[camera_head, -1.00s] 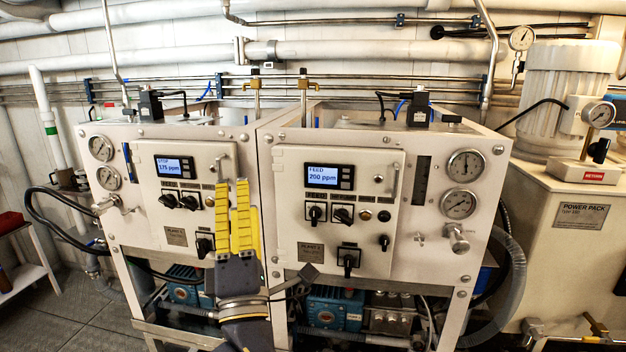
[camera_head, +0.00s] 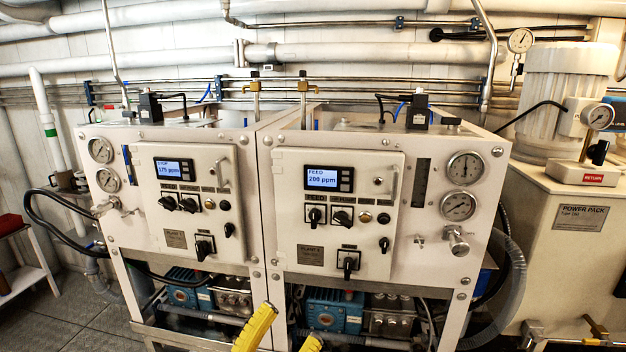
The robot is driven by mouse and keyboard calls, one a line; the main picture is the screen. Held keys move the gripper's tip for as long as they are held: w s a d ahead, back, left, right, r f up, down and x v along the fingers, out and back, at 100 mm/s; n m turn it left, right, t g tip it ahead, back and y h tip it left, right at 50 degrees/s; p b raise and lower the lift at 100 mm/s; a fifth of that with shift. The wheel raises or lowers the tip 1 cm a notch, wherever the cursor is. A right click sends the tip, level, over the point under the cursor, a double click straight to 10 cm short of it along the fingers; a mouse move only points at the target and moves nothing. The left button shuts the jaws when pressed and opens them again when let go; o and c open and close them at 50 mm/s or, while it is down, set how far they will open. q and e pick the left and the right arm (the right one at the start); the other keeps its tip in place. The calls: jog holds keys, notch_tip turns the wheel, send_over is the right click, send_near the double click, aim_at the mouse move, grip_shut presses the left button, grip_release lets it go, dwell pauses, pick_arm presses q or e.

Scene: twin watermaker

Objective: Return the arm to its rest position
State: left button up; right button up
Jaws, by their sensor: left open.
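My left gripper (camera_head: 283,334) shows only as two yellow fingers at the bottom edge, spread apart with nothing between them. It is open and empty, low in front of the frame between the two watermaker units. The rest of the left arm is out of the picture. My right gripper does not show. The left control panel (camera_head: 195,204) has a display reading 175 ppm. The right control panel (camera_head: 337,214) has a display reading FEED 200 ppm. Both panels stand clear of my gripper.
Blue pumps (camera_head: 334,311) sit on the lower shelf behind my fingers. A power pack (camera_head: 577,222) stands at the right, with a grey hose (camera_head: 516,280) beside it. A small table (camera_head: 22,272) stands at the far left. The floor (camera_head: 80,320) at lower left is clear.

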pick_arm(q)
jog(key=s+a+f+n+g+y, duration=0.1)
jog(key=a+f+g+y, duration=0.35)
jog(key=f, duration=0.75)
jog(key=a+f+g+y, duration=0.1)
jog(key=a+f+y, duration=0.55)
jog(key=f, duration=0.65)
jog(key=s+a+f+n+g+y, duration=0.1)
jog(key=s+a+f+g+y, duration=0.3)
jog(key=s+a, duration=0.35)
jog(key=s+a+f+n+g+y, duration=0.15)
jog(key=s+a+f+y, duration=0.25)
jog(key=s+a+f, duration=0.4)
jog(key=s+d+f+g+h, duration=0.1)
jog(key=d+f+g+h, duration=0.1)
jog(key=f, duration=1.4)
jog(key=s+d+f+g+h, duration=0.1)
jog(key=d+f, duration=0.2)
jog(key=f, duration=1.3)
jog(key=s+f+n+g+h, duration=0.1)
jog(key=s+f+n+g, duration=0.2)
jog(key=s+f, duration=1.5)
jog(key=shift+s+a+f, duration=0.15)
jog(key=shift+s+a, duration=0.05)
jog(key=shift+s, duration=1)
